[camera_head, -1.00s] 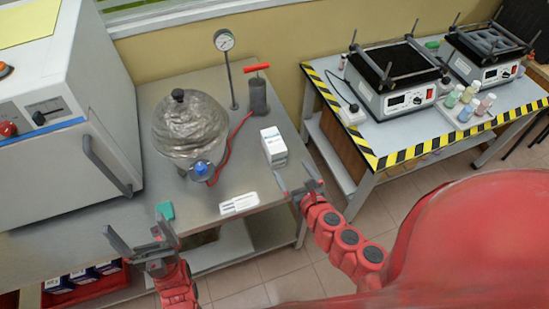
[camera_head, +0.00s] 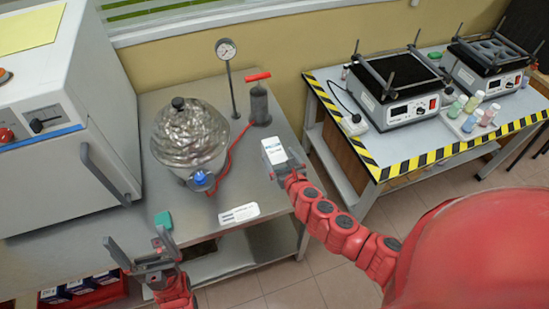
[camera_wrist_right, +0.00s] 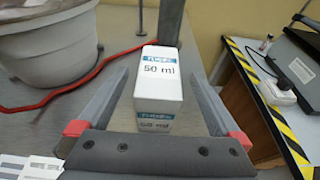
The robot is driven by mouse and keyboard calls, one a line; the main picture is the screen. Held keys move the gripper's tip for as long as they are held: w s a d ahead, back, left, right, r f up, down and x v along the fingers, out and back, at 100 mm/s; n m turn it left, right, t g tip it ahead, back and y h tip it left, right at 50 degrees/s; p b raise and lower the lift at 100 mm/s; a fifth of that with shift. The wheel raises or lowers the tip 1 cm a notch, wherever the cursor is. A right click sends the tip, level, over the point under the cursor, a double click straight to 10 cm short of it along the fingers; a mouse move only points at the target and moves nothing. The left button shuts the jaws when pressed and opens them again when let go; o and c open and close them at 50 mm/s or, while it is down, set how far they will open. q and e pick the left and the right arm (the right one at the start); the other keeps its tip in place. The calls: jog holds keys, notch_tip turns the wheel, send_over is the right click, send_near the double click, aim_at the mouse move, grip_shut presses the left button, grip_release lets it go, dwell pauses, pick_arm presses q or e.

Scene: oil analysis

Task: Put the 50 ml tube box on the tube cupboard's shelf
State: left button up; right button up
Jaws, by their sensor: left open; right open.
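The 50 ml tube box (camera_head: 273,150) is a small white carton with a blue label, upright on the grey bench near its right end. In the right wrist view the box (camera_wrist_right: 158,80) shows its "50 ml" print. It stands between the spread fingers of my right gripper (camera_wrist_right: 160,95), with a gap on each side. In the head view my right gripper (camera_head: 285,170) is at the near side of the box. My left gripper (camera_head: 140,248) is open and empty at the front edge of the bench. I cannot identify the tube cupboard in these views.
A foil-covered vessel (camera_head: 190,135), a pump (camera_head: 258,104) with a red hose and a gauge (camera_head: 226,50) stand near the box. A striped table (camera_head: 430,152) is right.

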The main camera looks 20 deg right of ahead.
aim_at(275, 150)
jog(key=shift+w+p, duration=0.3)
jog(key=shift+w, duration=0.15)
jog(key=p+x, duration=0.1)
jog(key=x, duration=0.2)
jog(key=shift+f, duration=0.1)
jog(key=shift+w+a+f, duration=0.1)
jog(key=shift+w+f, duration=0.15)
jog(key=shift+w, duration=0.1)
jog(key=shift+c, duration=0.3)
grip_shut()
jog(key=shift+r, duration=0.2)
